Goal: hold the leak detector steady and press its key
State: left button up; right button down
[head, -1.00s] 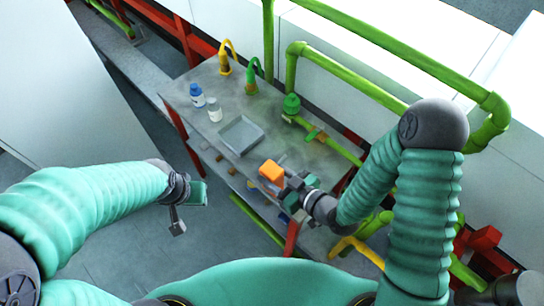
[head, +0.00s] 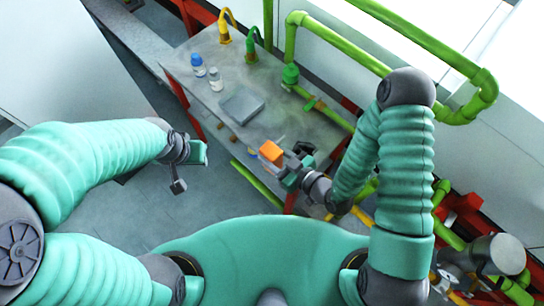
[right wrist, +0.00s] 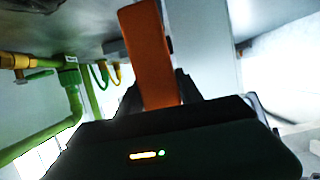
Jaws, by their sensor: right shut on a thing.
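The leak detector, an orange block (head: 271,152), is held in my right gripper (head: 285,163) at the right front of the grey table. In the right wrist view the orange body (right wrist: 148,55) stands up between the dark jaws, which are shut on it. I cannot make out its key in either view. My left gripper (head: 183,170) is left of it, in front of the table over the floor and well apart from it. Whether the left jaws are open or shut is not clear.
The grey table (head: 290,118) carries a grey tray (head: 241,105), a blue-capped bottle (head: 198,66) and a clear bottle (head: 215,80). A yellow hook-shaped pipe (head: 224,28) and a green one (head: 252,42) stand at its back. Green pipes (head: 340,52) run along the wall.

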jog(key=w+f+b, duration=0.3)
jog(key=w, duration=1)
jog(key=shift+w+f+b, duration=0.25)
jog(key=shift+w+b, duration=0.15)
dwell(0.5)
jog(key=shift+f+b, duration=0.6)
jog(key=shift+f, duration=0.05)
dwell(0.6)
jog(key=c, duration=0.8)
grip_release()
jog(key=shift+o, duration=0.2)
grip_shut()
